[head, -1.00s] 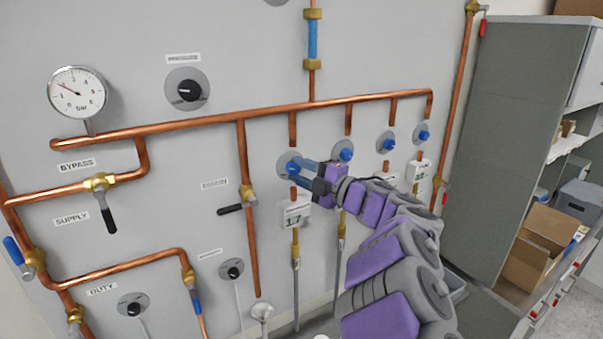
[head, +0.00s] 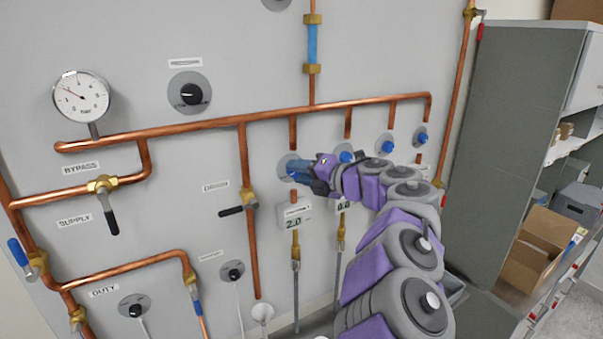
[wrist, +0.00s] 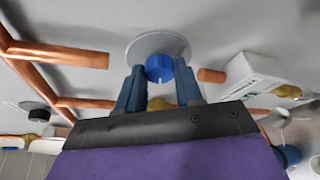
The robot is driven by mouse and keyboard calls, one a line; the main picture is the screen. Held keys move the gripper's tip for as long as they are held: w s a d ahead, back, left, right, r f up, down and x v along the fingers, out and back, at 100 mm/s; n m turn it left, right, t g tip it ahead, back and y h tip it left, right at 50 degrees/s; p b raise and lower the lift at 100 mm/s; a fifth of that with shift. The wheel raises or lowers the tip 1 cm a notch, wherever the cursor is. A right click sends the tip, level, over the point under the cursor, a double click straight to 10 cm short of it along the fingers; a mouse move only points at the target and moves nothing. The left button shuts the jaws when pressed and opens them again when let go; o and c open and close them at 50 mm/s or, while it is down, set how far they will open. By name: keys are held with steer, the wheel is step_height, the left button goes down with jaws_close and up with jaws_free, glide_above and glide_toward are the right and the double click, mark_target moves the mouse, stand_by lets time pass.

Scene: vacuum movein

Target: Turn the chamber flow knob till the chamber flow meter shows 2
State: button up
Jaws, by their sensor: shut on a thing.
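The chamber flow knob is a blue knob (wrist: 160,68) on a round grey plate; in the wrist view it sits between my two blue fingers. My gripper (wrist: 158,80) is shut on it. In the head view my gripper (head: 298,172) reaches the leftmost blue knob of the row and mostly hides it; part of its grey plate (head: 284,163) shows. Below it, a white flow meter (head: 294,222) reads 2.0. The same meter box shows at the right in the wrist view (wrist: 252,76). The meter's small label is too blurred to read.
Three more blue knobs (head: 346,155) sit in the row to the right, with a neighbouring meter (head: 344,204) reading 0.0. Copper pipes (head: 240,118) run along the wall. A black-handled valve (head: 249,197) is to the left. A grey cabinet (head: 520,130) stands at the right.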

steer(key=shift+f, duration=0.35)
steer(key=o, duration=1)
steer(key=shift+w+a, duration=0.1)
steer(key=shift+a, duration=0.05)
steer(key=shift+o, duration=0.2)
steer(key=shift+r, duration=0.15)
steer(key=v, duration=1.7)
steer(key=shift+r, duration=0.15)
